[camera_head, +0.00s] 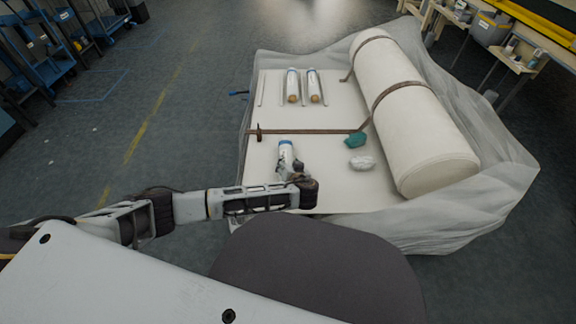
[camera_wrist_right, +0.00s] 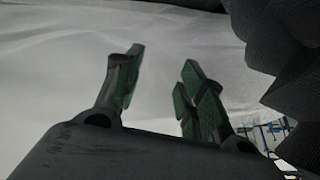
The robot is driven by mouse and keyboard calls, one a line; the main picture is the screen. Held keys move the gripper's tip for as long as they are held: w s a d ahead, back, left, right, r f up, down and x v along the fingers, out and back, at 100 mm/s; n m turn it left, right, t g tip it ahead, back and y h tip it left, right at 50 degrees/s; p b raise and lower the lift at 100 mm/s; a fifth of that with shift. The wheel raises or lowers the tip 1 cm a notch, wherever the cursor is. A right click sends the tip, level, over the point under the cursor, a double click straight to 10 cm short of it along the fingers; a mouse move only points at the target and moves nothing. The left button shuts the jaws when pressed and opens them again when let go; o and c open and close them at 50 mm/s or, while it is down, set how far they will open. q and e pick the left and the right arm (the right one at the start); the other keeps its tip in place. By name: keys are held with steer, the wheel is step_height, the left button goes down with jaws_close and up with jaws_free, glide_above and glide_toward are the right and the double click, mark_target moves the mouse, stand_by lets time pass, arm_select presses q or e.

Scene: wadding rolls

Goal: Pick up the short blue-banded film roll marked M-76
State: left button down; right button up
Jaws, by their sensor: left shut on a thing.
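A short white film roll with a blue band (camera_head: 286,147) is at the near left of the white table-like surface (camera_head: 270,110); its marking is too small to read. My left gripper (camera_head: 288,166) is shut on this roll at its near end, and the gripper hides its lower part. I cannot tell whether the roll touches the surface. Two more white rolls with blue bands and brown ends, a left one (camera_head: 293,86) and a right one (camera_head: 314,86), lie farther back. My right gripper (camera_wrist_right: 162,80) shows in the right wrist view with its fingers apart and nothing between them.
A large white wadding roll (camera_head: 410,110) with brown straps lies along the right. A brown strap (camera_head: 310,131) crosses the surface. A green lump (camera_head: 355,140) and a white crumpled lump (camera_head: 362,163) lie right of the left gripper. Translucent sheeting (camera_head: 500,170) drapes around the edges.

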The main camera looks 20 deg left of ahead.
arm_select(q)
steer(key=shift+r, duration=0.65)
step_height(320, 180, up, 7)
steer(key=p, duration=0.3)
steer(key=shift+r+p, duration=0.45)
steer(key=shift+r, duration=0.4)
arm_select(e)
step_height(320, 180, up, 8)
steer(key=d+g+h, duration=0.1)
steer(key=shift+s+d+n+g, duration=0.2)
steer(key=shift+d+n+g, duration=0.1)
steer(key=shift+n, duration=0.1)
